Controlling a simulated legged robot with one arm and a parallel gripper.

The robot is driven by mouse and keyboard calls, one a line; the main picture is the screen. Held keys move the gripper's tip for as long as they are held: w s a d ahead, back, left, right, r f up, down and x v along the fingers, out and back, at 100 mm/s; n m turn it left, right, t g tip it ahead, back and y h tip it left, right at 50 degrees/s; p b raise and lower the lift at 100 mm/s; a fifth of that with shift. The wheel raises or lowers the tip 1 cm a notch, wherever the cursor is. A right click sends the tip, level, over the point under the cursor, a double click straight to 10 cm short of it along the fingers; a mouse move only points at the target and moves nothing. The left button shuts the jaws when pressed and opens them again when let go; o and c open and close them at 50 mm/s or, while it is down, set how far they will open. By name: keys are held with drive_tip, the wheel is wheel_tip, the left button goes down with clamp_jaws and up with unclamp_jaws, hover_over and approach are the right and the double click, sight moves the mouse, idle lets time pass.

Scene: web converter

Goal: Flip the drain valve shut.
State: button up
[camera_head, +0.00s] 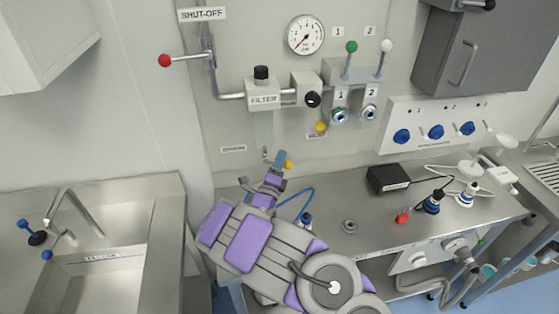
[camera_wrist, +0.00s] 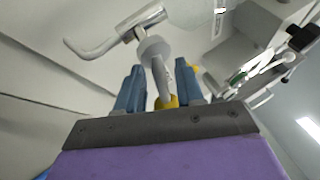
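The drain valve shows in the wrist view as a pale tube with a bent spout (camera_wrist: 90,48), a round grey hub (camera_wrist: 152,48) and a short lever (camera_wrist: 161,76) with a yellow end (camera_wrist: 166,102). In the head view a yellow tip (camera_head: 289,165) shows beside my gripper (camera_head: 275,158), below the filter and right of the DRAIN label (camera_head: 233,149). My gripper's two blue fingers (camera_wrist: 159,82) stand apart on either side of the lever. The lever looks closer to the right finger; contact cannot be told. My arm hides the bench below.
A red-knobbed shut-off lever (camera_head: 165,61) juts out upper left. A blue hose (camera_head: 297,194) runs beside my arm. The bench (camera_head: 340,200) holds a black box (camera_head: 388,178).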

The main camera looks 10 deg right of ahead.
drive_tip(key=shift+w+d+r, duration=0.2)
drive_tip(key=shift+w, duration=0.15)
clamp_jaws()
idle(0.5)
